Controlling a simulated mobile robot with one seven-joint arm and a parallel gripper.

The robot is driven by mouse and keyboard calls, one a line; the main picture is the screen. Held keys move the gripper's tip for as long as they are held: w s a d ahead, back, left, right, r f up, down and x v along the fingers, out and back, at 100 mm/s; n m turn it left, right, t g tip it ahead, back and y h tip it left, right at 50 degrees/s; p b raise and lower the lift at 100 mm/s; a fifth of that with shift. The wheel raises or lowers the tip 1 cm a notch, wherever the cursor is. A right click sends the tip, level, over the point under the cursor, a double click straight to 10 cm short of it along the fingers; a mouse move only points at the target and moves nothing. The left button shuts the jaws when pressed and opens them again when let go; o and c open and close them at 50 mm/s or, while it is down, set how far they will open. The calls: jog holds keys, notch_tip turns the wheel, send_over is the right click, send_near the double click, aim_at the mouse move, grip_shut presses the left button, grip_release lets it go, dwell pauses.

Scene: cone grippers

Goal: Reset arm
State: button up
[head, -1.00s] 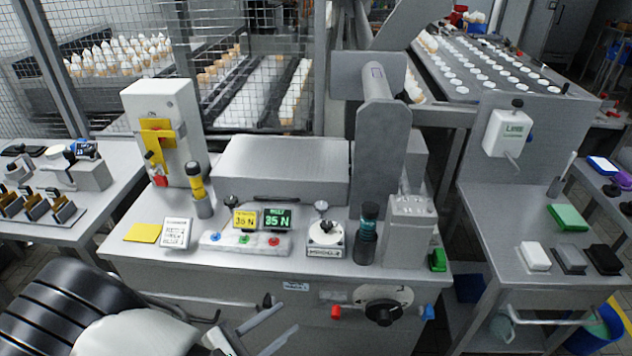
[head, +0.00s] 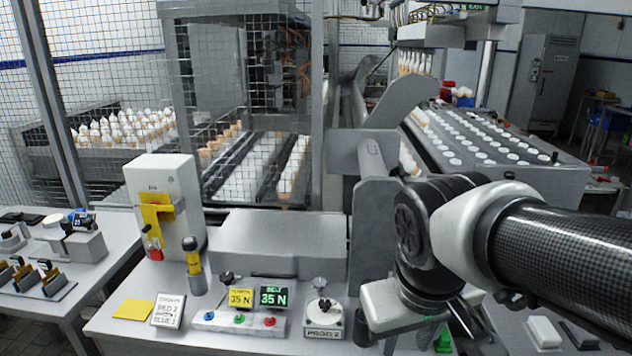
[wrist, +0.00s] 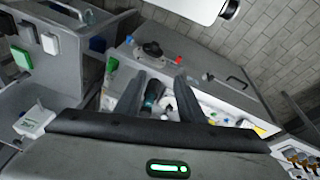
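My arm reaches in from the right edge of the head view and bends down over the right part of the grey bench (head: 130,325). My gripper (head: 468,335) hangs at the lower edge of that view, partly cut off. In the wrist view my gripper (wrist: 157,92) has two dark fingers spread apart with nothing held. A dark bottle with a teal part (wrist: 152,95) shows beyond the gap between the fingers, lower down on the bench.
The bench carries two 35 N displays (head: 274,297), a button strip (head: 239,321), a knob unit (head: 323,318) and a grey box with a yellow bracket (head: 165,205). A mesh fence (head: 100,110) stands behind. A side table (head: 50,265) is at left.

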notch_tip(320, 180, up, 16)
jog(key=s+d+m+t+p, duration=0.1)
jog(key=m+t+p, duration=0.1)
jog(key=p, duration=1)
jog(key=shift+s+d+r+y+p, duration=0.2)
jog(key=shift+s+d+y+p, duration=0.1)
jog(key=shift+s+y+p, duration=0.1)
